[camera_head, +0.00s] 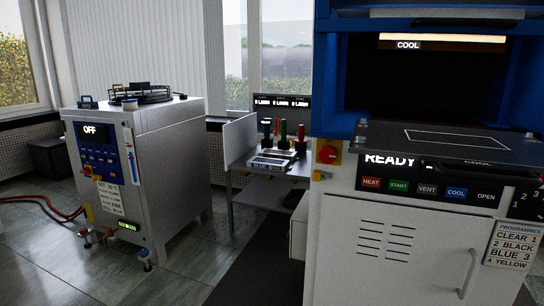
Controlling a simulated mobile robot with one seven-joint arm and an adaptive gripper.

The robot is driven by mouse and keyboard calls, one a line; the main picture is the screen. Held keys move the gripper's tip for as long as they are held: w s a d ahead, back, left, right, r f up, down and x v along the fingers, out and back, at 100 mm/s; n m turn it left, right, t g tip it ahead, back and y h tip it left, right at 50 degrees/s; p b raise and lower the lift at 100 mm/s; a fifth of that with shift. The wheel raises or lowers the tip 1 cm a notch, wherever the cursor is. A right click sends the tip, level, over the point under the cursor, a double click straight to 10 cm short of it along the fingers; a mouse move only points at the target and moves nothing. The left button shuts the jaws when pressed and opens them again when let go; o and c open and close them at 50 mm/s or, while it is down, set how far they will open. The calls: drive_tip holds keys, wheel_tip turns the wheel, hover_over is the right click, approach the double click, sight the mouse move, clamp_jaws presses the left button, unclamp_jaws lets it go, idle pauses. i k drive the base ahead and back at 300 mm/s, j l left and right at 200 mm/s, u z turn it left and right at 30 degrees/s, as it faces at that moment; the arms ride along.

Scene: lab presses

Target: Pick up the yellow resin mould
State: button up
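I cannot make out a yellow resin mould in the head view. A small bench (262,178) in the middle distance bears several dark pieces with red, green and other coloured upright tops. A flat light-coloured plate or block (270,161) lies at its front, too small to identify. My gripper is not in view, so its state and anything in it are hidden.
A blue and white press (400,225) fills the right, with a "READY" display and a dark plate (440,142) jutting out. A grey cabinet (165,170) reading "OFF" stands left. Red hoses (45,205) cross the floor. Open floor lies between cabinet and bench.

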sight(291, 155)
drive_tip(key=i+z, duration=0.1)
drive_tip(key=z, duration=0.2)
drive_tip(key=i+j+z, duration=0.1)
drive_tip(key=z, duration=0.2)
drive_tip(key=i+j+z, duration=0.15)
drive_tip(key=j, duration=0.2)
drive_tip(key=i+j+z, duration=0.2)
drive_tip(key=j, duration=0.2)
drive_tip(key=i+j+z, duration=0.15)
drive_tip(key=j, duration=0.25)
drive_tip(key=i+j, duration=0.2)
drive_tip(key=j, duration=0.2)
drive_tip(key=i+j, duration=0.15)
drive_tip(key=j, duration=0.2)
drive_tip(key=i+j+z, duration=0.1)
drive_tip(key=j, duration=0.3)
drive_tip(key=i+j, duration=0.25)
drive_tip(key=j, duration=0.15)
drive_tip(key=i+j, duration=0.2)
drive_tip(key=j, duration=0.2)
drive_tip(key=i+j+z, duration=0.1)
drive_tip(key=j, duration=0.3)
